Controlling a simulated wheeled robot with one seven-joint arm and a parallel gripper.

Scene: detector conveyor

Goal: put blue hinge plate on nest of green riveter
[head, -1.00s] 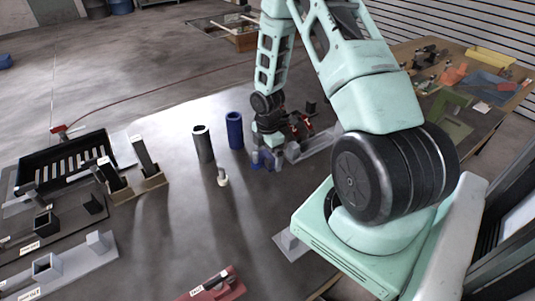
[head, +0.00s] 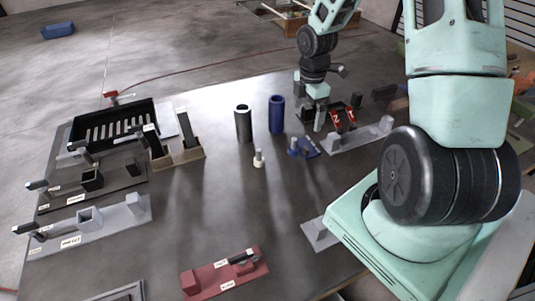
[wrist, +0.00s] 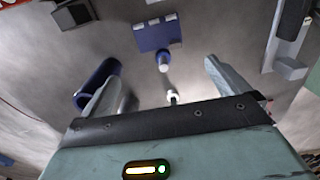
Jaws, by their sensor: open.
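The blue hinge plate (head: 305,147) lies on the grey table, right of a dark blue tube, with small knuckles and a pale peg on it. In the wrist view the plate (wrist: 157,37) is beyond the fingertips, near the top centre. My gripper (head: 318,116) is above and behind the plate, apart from it. Its fingers (wrist: 160,76) are spread, with nothing held between them. I cannot clearly make out the green riveter or its nest; a greenish patch shows at the right edge of the head view, partly hidden by my arm.
A dark tube (head: 243,124) and the blue tube (head: 277,114) stand upright left of the plate. A small cream peg (head: 259,159) is in front. A red fixture (head: 225,274), grey fixture (head: 120,222) and black tray (head: 85,130) also stand here. The middle front is clear.

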